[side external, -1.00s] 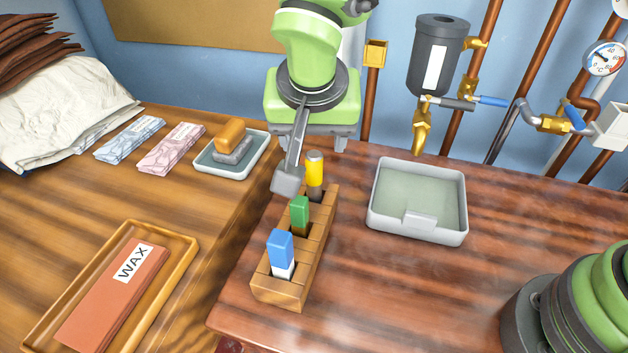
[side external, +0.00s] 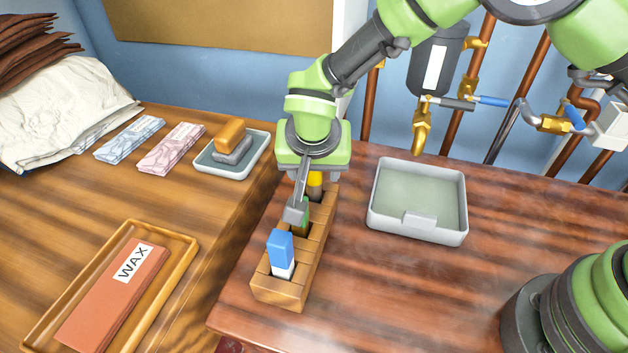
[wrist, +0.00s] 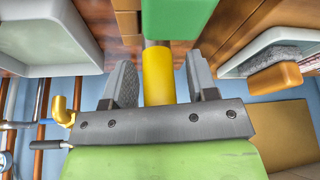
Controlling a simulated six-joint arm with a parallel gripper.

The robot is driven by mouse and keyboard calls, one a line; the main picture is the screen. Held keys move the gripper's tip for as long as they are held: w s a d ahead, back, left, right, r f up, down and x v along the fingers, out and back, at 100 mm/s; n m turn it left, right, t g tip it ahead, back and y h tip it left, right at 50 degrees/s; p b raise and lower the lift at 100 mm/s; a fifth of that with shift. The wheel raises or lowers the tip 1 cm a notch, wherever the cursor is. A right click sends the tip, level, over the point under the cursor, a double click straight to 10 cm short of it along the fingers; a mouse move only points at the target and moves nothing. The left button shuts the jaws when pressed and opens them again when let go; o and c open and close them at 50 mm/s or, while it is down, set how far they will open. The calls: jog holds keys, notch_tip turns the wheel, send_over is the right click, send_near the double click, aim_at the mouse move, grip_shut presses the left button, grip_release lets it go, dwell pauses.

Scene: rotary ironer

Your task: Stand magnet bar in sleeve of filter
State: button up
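A bar with a round yellow grip and grey shaft, likely the magnet bar (wrist: 158,75), stands upright in the wooden rack (side external: 281,290). In the side view its yellow top (side external: 315,180) shows just below my wrist. My gripper (side external: 302,204) is open over the rack. In the wrist view its two fingers stand on either side of the yellow grip, with a gap at each side. In the side view the far finger is hidden. The dark grey canister, likely the filter (side external: 427,78), hangs on the wall pipes, partly behind my arm. I cannot make out its sleeve.
A green-handled tool (wrist: 180,15) and a blue-handled one (side external: 280,247) stand in the same rack. A grey tray (side external: 418,235) sits to the right, below the canister's brass spout. Bare table separates rack and tray.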

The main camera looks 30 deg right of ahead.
grip_shut()
notch_tip(320, 180, up, 10)
jog(key=shift+f, duration=0.15)
jog(key=shift+d+r, duration=0.15)
jog(key=shift+r, duration=0.15)
jog(key=d+r+n+y, duration=0.1)
jog(key=d+r, duration=0.8)
jog(key=d, duration=0.3)
jog(key=d+r+n, duration=0.2)
jog(key=d+r, duration=0.6)
jog(key=d, duration=0.3)
jog(key=shift+w+d+r+m+h, duration=0.2)
jog(key=shift+w+d+m, duration=0.3)
jog(key=shift+w, duration=0.3)
jog(key=shift+w+d+r+m+h, duration=0.2)
jog(key=shift+w+d+m, duration=0.3)
jog(key=shift+w, duration=0.3)
jog(key=shift+w+d+r+m+h, duration=0.1)
jog(key=shift+w+d+r+m, duration=0.1)
jog(key=shift+w+d+m, duration=0.45)
